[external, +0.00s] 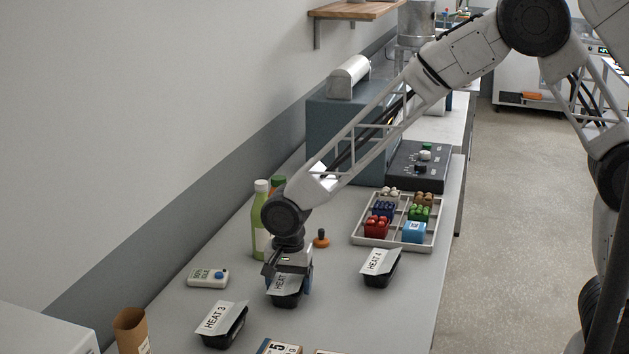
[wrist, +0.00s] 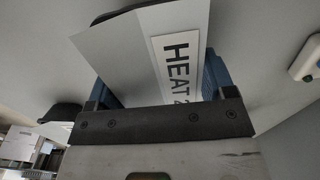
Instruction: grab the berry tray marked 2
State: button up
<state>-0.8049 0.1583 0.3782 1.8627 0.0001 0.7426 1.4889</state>
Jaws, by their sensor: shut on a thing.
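A black tray (external: 286,300) with a grey lid flap and a white label reading HEAT stands at the middle of the counter. In the wrist view the label (wrist: 178,68) reads HEAT and a partly cut-off digit that looks like a 2. My gripper (external: 289,284) points down over this tray and is shut on it, with a blue finger on each side. In the wrist view my gripper (wrist: 160,92) spans the tray's width. The tray's contents are hidden under the lid. I cannot tell whether its base touches the counter.
Similar trays marked HEAT 3 (external: 222,325) and HEAT 4 (external: 380,267) stand left front and right. A compartment tray (external: 399,241) of coloured items lies behind. A white timer-like box (external: 208,277), green bottle (external: 261,225) and orange-based knob (external: 321,239) are nearby.

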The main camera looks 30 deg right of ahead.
aim_at(289, 280)
jog(key=shift+r, duration=4.95)
